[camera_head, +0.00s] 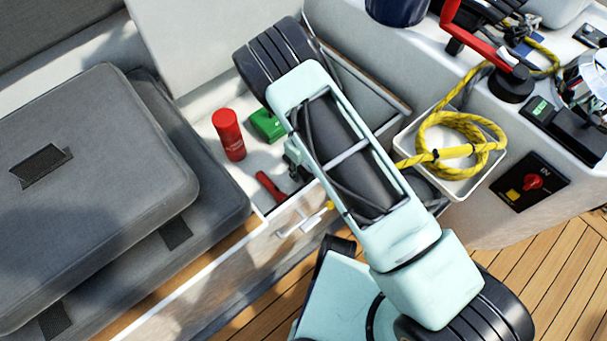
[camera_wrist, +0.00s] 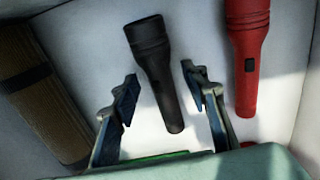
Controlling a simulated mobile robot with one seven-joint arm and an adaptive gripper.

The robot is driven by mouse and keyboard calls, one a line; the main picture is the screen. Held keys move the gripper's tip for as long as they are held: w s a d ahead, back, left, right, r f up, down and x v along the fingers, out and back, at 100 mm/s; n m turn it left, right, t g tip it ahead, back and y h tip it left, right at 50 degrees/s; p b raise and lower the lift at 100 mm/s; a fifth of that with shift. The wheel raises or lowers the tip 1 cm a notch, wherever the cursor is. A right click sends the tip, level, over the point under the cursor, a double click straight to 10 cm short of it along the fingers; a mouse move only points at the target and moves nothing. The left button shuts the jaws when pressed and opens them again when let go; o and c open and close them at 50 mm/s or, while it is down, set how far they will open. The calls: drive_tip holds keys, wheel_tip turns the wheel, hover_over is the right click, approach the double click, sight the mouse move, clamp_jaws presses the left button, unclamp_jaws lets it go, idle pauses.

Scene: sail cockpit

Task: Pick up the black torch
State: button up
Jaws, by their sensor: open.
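The black torch (camera_wrist: 155,72) shows in the wrist view, its wide head toward the top and its narrow body pointing down toward my gripper. It lies on a white surface. My gripper (camera_wrist: 158,91) is open, with one blue-dark finger on each side of the torch's body in the picture. A gap shows between the torch and both fingers, and I cannot tell the depth between them. In the head view I cannot make out the torch; my arm covers much of the locker there.
A red torch (camera_wrist: 247,55) lies right of the black one, and a brown slatted object (camera_wrist: 42,95) lies left. In the head view, a red cylinder (camera_head: 228,135) and a green box (camera_head: 267,124) are in the white-walled locker. A tray (camera_head: 462,190) holds yellow rope (camera_head: 460,150).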

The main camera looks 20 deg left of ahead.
drive_tip(key=shift+f, duration=0.25)
clamp_jaws()
